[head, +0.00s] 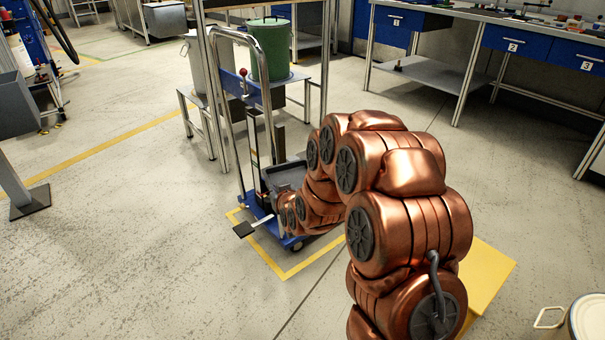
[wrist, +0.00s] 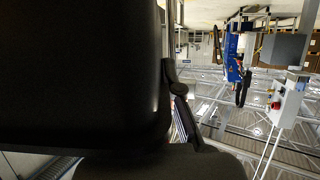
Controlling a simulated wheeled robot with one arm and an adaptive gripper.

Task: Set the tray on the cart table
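The cart (head: 262,228) is blue, with a tall bent metal handle and a red knob, and stands inside yellow floor lines. The dark grey tray (head: 284,177) is in the head view, over the cart between the handle and the end of my arm. I cannot tell whether it touches the cart table, which is mostly hidden. In the wrist view the tray (wrist: 80,70) is a large dark shape filling the left half. A dark finger of my gripper (wrist: 180,92) lies against its edge. The other finger is hidden. My gripper appears shut on the tray.
A green drum (head: 270,50) and a grey container (head: 201,65) stand on a metal stand behind the cart. A workbench (head: 450,10) with blue drawers is at the back right. A yellow block (head: 488,280) and a pale bucket (head: 588,318) are front right.

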